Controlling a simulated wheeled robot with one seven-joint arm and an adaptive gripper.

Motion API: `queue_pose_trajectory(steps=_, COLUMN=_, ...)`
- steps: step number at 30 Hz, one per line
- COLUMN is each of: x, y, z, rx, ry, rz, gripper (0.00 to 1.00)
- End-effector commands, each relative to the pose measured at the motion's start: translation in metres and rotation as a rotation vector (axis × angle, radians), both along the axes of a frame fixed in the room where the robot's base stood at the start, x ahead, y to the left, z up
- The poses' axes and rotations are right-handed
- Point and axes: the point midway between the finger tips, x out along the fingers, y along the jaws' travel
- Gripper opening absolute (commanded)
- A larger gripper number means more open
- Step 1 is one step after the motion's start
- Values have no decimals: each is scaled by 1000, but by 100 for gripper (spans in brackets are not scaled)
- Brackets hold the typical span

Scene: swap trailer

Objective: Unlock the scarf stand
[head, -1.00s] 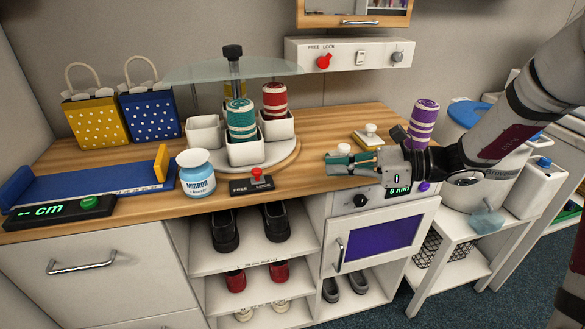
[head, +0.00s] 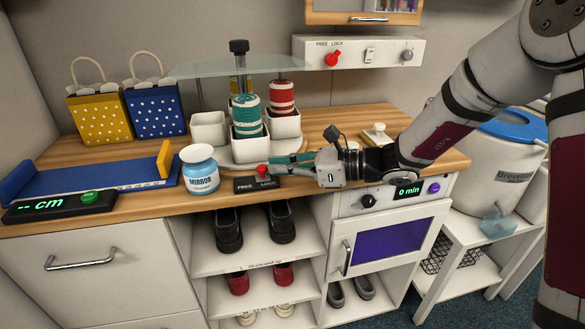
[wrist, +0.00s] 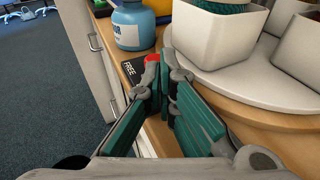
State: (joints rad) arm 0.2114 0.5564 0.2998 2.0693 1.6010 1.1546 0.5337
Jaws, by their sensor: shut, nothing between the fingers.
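The scarf stand has a round pale base (head: 222,158) with white square pots, one holding a teal rolled scarf (head: 246,116) and one a red rolled scarf (head: 282,97), around a post with a black knob (head: 239,47). In front sits a black FREE/LOCK plate (head: 241,186) with a red lever knob (head: 262,171); the knob stands to the right of the FREE label. My gripper (head: 273,167) is shut and empty, its green fingertips right beside the knob. In the wrist view the red knob (wrist: 152,59) shows just beyond the fingertips (wrist: 165,72); I cannot tell whether they touch.
A mirror cleaner jar (head: 200,170) stands close left of the plate. A glass sheet (head: 240,66) overhangs the pots. A second FREE/LOCK panel (head: 357,52) with a red knob is on the wall. A blue tray (head: 92,176) lies at left.

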Motion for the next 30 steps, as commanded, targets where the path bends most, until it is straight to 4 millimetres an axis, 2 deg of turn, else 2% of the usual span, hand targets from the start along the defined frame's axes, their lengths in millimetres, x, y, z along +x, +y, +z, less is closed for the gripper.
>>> queue_pose_trajectory(steps=10, x=0, y=2, z=0, rx=1, ry=0, rz=0, gripper=0)
queue_pose_trajectory(steps=19, x=-10, y=35, z=1, rx=1, ry=1, rz=1, gripper=0)
queue_pose_trajectory(steps=30, x=-9, y=34, z=1, rx=0, ry=0, rz=0, gripper=0)
